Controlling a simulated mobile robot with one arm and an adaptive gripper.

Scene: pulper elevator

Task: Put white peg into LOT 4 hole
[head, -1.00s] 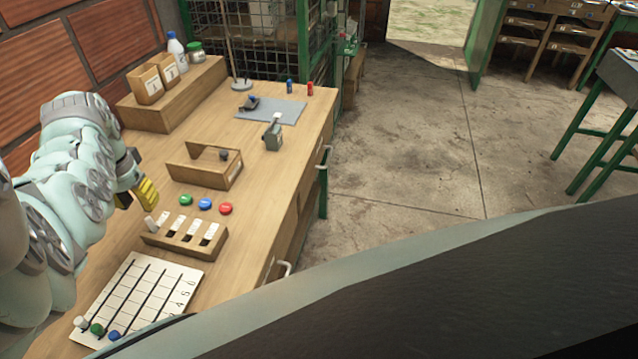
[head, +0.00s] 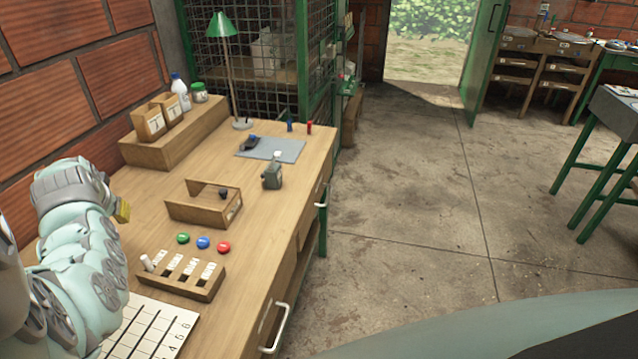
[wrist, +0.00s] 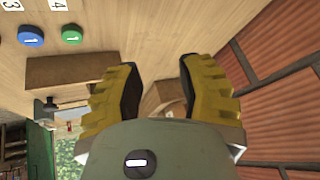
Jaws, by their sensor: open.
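The white peg (head: 146,262) stands upright, slightly tilted, at the left end of the wooden slotted block (head: 181,283). It looks to be in the leftmost hole, but I cannot tell how deep. The block has several dark slots with white cards, too small to read in the head view. In the wrist view, white cards numbered 3 (wrist: 13,5) and 4 (wrist: 58,5) show at the top edge. My gripper (wrist: 158,80) is open and empty, its yellow fingers apart. In the head view it (head: 122,212) is partly hidden behind my wrist, left of and apart from the block.
Green (head: 183,238), blue (head: 203,243) and red (head: 223,247) discs lie behind the block. Farther back are a wooden tray (head: 195,212), a grey device (head: 272,176) and a grey mat (head: 285,151). A ruled white board (head: 150,325) lies in front.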

